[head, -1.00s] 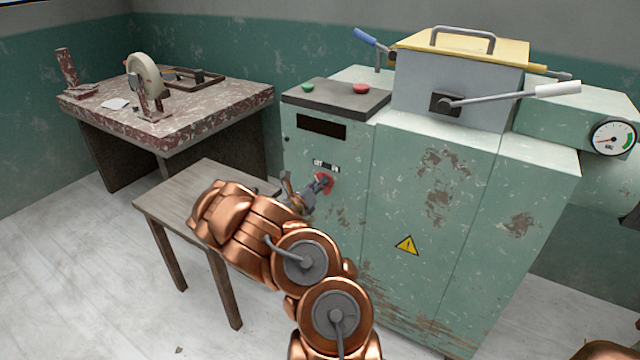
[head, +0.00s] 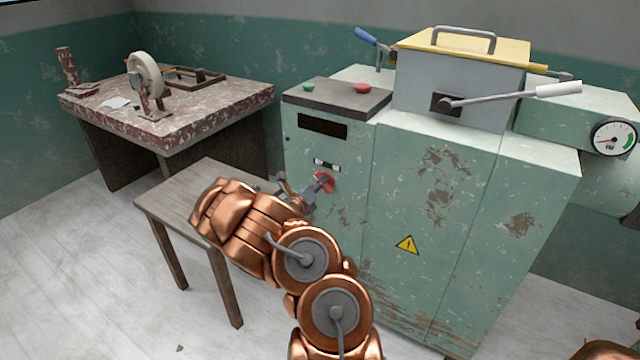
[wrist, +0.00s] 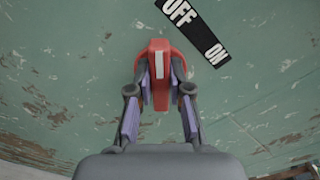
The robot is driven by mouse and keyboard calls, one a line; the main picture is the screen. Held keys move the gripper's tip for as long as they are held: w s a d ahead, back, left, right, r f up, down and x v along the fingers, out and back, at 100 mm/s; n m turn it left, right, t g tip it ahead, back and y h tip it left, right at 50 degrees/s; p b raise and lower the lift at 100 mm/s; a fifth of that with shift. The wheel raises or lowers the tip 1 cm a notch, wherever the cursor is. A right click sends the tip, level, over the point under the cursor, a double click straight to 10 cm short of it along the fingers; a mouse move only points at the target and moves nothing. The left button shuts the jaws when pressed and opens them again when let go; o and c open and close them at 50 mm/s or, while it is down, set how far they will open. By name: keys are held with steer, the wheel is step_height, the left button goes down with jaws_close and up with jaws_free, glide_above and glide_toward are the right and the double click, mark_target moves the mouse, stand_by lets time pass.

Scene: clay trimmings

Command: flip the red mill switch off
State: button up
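The red mill switch (head: 326,181) sits on the front of the green cabinet, below a small black-and-white label (head: 326,165). In the wrist view the red switch (wrist: 160,48) has a white stripe pointing up, closer to the word OFF than to ON on the label (wrist: 190,28). My gripper (wrist: 161,88) has its fingers on both sides of the red handle, closed in on it, with little or no gap. In the head view my gripper (head: 308,190) reaches the switch from the left front; its fingertips are partly hidden.
A wooden table (head: 165,205) stands left of the cabinet, beneath my arm. The green cabinet (head: 430,230) carries a lever (head: 510,97), a gauge (head: 612,138) and a panel with green and red buttons (head: 335,97). A speckled bench (head: 180,130) stands at the back left.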

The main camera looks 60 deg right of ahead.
steer(key=o, duration=0.4)
steer(key=shift+o, duration=0.2)
steer(key=shift+a, duration=0.15)
steer(key=a, duration=1.1)
steer(key=shift+s+a, duration=0.3)
steer(key=shift+a, duration=0.1)
